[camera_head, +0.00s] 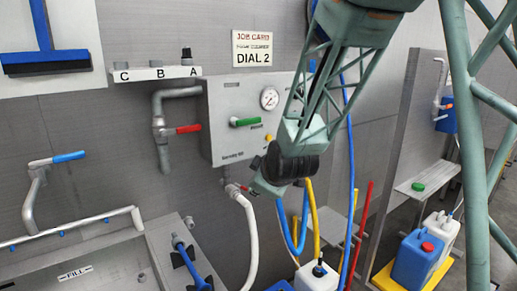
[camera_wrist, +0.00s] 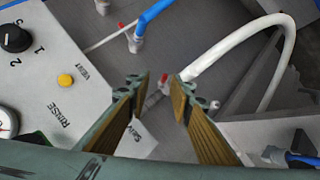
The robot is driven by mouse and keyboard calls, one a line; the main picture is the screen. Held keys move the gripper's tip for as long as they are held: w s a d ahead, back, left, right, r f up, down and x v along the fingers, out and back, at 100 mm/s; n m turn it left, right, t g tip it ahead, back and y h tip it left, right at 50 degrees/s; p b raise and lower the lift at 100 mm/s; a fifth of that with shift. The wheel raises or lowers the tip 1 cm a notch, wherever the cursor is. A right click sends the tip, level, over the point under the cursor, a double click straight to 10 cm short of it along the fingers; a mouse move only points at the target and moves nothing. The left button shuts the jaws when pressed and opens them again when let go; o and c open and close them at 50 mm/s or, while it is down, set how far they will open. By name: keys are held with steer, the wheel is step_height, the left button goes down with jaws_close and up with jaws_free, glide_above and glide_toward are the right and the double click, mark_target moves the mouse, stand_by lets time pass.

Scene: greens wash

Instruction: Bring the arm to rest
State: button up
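My gripper (camera_wrist: 164,88) is open, with a gap between its two brown-padded fingers in the wrist view and nothing held. Beyond the gap are a red-handled valve (camera_wrist: 163,82) and a white hose (camera_wrist: 225,50). In the head view my gripper (camera_head: 262,182) hangs from my arm at the lower right of the grey control box (camera_head: 222,135), close to the white hose (camera_head: 247,225). I cannot tell if it touches the valve or hose. The arm reaches down from the upper right.
The control box carries a gauge (camera_head: 270,98), a green handle (camera_head: 245,122) and a yellow button (camera_wrist: 65,80). A sink (camera_head: 105,262) lies lower left. Blue and yellow hoses (camera_head: 315,215) hang below my arm. Blue and white jugs (camera_head: 417,262) stand at the right.

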steer(key=s+d+r+m+g+h, duration=0.1)
steer(key=s+d+r+m+g, duration=0.15)
steer(key=s+d+r, duration=0.6)
steer(key=s+d+r+m+g+h, duration=0.1)
steer(key=s+d+m, duration=0.4)
steer(key=s, duration=0.9)
steer(key=s+d+m+g, duration=0.1)
steer(key=s+d+m, duration=0.2)
steer(key=s, duration=1.1)
steer(key=s+d+r+m+g+h, duration=0.1)
steer(key=s+d+m, duration=0.2)
steer(key=s, duration=1.2)
steer(key=shift+d+r+g+p, duration=0.25)
steer(key=shift+d+g+p, duration=0.1)
steer(key=shift+d, duration=0.65)
steer(key=shift+o, duration=1.1)
